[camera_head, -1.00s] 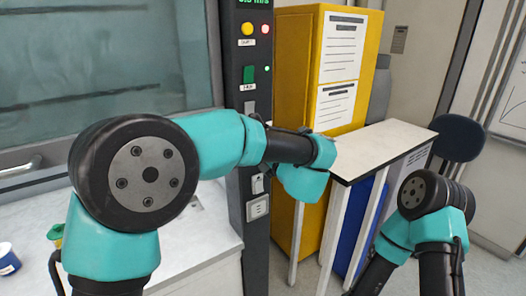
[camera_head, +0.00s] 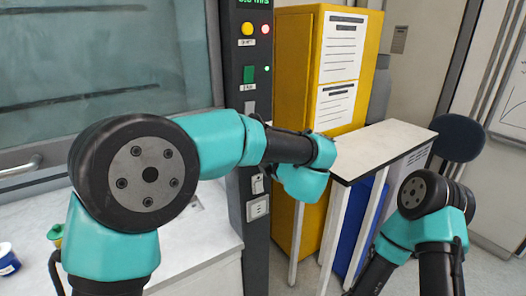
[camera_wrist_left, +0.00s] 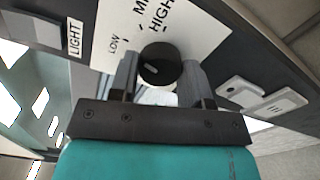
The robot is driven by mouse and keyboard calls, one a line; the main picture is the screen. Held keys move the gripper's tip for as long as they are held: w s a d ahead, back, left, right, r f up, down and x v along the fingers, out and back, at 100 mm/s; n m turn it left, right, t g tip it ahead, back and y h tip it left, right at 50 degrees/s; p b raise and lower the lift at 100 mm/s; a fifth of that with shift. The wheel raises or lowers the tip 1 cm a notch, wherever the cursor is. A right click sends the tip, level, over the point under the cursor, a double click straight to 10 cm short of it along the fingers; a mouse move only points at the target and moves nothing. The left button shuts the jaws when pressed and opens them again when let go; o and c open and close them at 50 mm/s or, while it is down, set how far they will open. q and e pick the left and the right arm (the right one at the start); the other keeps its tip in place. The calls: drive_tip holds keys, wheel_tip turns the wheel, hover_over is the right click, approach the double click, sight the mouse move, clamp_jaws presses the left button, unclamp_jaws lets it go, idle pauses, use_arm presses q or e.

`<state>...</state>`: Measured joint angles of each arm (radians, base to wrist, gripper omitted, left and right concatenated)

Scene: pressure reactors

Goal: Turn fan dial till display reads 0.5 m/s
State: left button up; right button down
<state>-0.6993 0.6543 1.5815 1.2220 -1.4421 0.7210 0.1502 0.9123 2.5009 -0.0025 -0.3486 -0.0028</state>
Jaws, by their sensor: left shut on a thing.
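The black fan dial (camera_wrist_left: 160,66) shows in the left wrist view on a white plate marked LOW, M-something and HIGH. Its pale pointer mark is visible on its face. My left gripper (camera_wrist_left: 158,74) is shut on the dial, with one finger on each side of it. In the head view my left arm hides the dial and the left fingers. The green-lettered display (camera_head: 254,3) is cut off by the top edge of the head view, and its reading cannot be made out fully. My right arm shows at the lower right, but its gripper is not in view.
The dark control column (camera_head: 237,90) carries a yellow button (camera_head: 247,29), a red button (camera_head: 265,29) and a green switch (camera_head: 249,74). A yellow cabinet (camera_head: 292,60) and a white-topped stand (camera_head: 385,145) are right of the column. Sockets (camera_wrist_left: 283,105) sit near the dial.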

use_arm(q)
drive_tip(key=m, duration=0.5)
drive_tip(key=shift+m, duration=0.3)
idle(0.4)
drive_tip(key=o, duration=0.9)
drive_tip(key=shift+s, duration=0.1)
drive_tip(key=v, duration=1.7)
drive_tip(key=shift+s+d, duration=0.15)
